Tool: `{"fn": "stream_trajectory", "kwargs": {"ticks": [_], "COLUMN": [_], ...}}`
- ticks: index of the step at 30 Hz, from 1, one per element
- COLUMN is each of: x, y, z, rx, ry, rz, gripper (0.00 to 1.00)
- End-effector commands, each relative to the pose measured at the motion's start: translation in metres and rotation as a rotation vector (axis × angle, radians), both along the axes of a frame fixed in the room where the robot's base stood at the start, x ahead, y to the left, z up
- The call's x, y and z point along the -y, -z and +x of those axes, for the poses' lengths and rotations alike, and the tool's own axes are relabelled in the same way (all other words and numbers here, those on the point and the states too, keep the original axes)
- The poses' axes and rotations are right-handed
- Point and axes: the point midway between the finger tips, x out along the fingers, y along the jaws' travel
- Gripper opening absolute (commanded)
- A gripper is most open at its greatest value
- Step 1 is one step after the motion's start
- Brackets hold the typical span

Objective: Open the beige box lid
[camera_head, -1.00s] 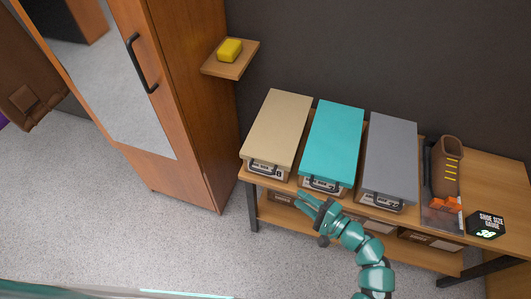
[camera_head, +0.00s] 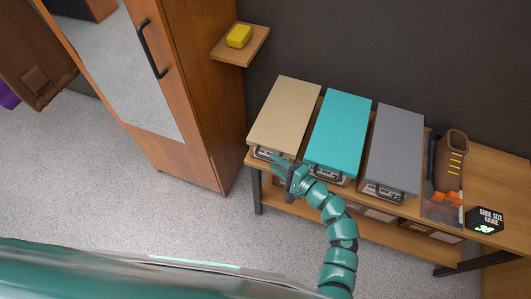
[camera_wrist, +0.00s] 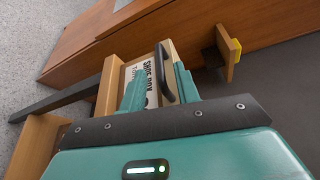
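The beige box (camera_head: 285,112) stands on the bench at the left end of a row of three boxes, with its lid down. Its front carries a label and a dark handle (camera_wrist: 164,75). My gripper (camera_head: 278,161) is at the front of the beige box, near the handle, and partly hides the box front. In the wrist view my gripper's two fingers (camera_wrist: 160,82) are apart, with the handle and the shoe box label (camera_wrist: 143,76) showing between them. I cannot tell whether a finger touches the handle.
A teal box (camera_head: 338,127) and a grey box (camera_head: 395,145) stand to the right. A boot (camera_head: 451,160) and a black shoe size gauge (camera_head: 485,219) are further right. A wooden cabinet (camera_head: 205,100) with a mirror stands left; a small shelf (camera_head: 240,50) holds a yellow block (camera_head: 239,36).

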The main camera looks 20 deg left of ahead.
Motion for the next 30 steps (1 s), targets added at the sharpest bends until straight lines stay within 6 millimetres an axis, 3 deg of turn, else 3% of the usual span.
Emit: {"fn": "stream_trajectory", "kwargs": {"ticks": [3, 9, 23, 28, 30], "x": [-0.02, -0.04, -0.048, -0.048, -0.048], "y": [-0.001, 0.002, 0.004, 0.004, 0.005], "z": [0.009, 0.018, 0.023, 0.022, 0.022], "rx": [0.001, 0.003, 0.002, 0.002, 0.002], "ry": [-0.004, -0.003, 0.001, 0.001, 0.001], "rz": [0.0, -0.001, -0.001, -0.001, -0.001], "gripper": [0.32, 0.32, 0.32, 0.0, 0.0]}}
